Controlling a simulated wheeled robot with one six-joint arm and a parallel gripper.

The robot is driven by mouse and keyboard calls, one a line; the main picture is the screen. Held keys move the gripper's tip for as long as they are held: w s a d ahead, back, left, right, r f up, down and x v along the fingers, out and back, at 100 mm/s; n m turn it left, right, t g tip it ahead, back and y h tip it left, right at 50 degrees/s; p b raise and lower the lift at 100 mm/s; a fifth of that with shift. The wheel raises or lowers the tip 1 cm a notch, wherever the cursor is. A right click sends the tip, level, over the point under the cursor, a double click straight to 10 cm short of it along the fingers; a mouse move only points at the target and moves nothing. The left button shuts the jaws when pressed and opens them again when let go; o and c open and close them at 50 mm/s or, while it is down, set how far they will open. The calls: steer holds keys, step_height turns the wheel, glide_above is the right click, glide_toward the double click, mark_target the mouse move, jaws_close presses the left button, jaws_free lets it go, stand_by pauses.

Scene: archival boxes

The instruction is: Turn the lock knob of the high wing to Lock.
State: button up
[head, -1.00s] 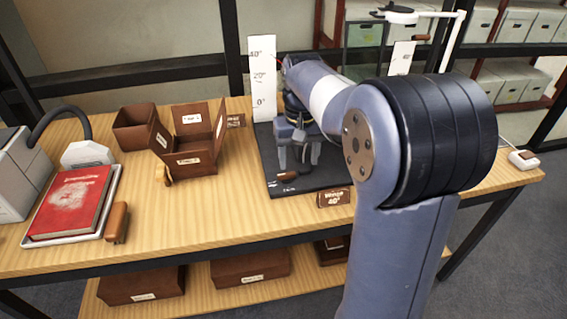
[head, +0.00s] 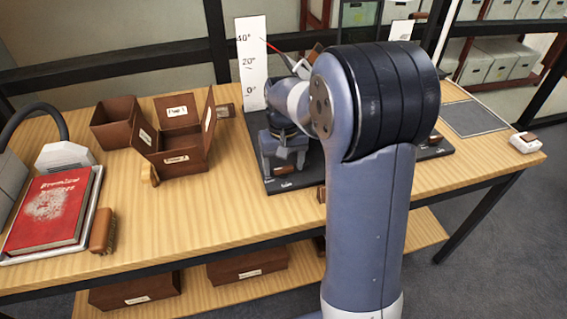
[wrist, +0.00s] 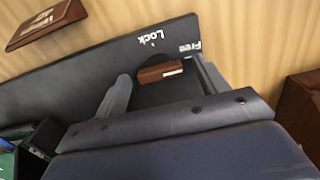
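The lock knob (wrist: 160,71) is a small brown handle on the dark base board (wrist: 75,85), close to the white "Lock" (wrist: 151,38) and "Free" (wrist: 188,47) labels. It also shows in the head view (head: 284,169), low near the board's front left. My gripper (head: 284,156) points down over it. In the wrist view the two grey fingers (wrist: 162,88) are spread, with the knob between them and no clear contact. A red pointer (head: 283,46) shows beside the upright angle scale (head: 252,62), near its 40° mark. My arm hides most of the wing device.
Open brown boxes (head: 183,163) stand left of the board. A red book (head: 48,211) lies on a tray (head: 88,223) at far left. A brown sign (wrist: 46,22) stands close by the board's front. A grey mat (head: 474,118) lies at right.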

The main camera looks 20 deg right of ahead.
steer(key=c, duration=1)
steer(key=shift+r+n, duration=0.1)
steer(key=shift+n, duration=0.3)
steer(key=n+p, duration=0.2)
steer(key=n, duration=0.1)
steer(key=shift+n, duration=0.4)
steer(key=n+p, duration=0.1)
steer(key=n, duration=0.3)
steer(key=shift+n+p, duration=0.3)
steer(key=n+p, duration=0.1)
steer(key=n, duration=0.7)
steer(key=shift+n+p, duration=0.3)
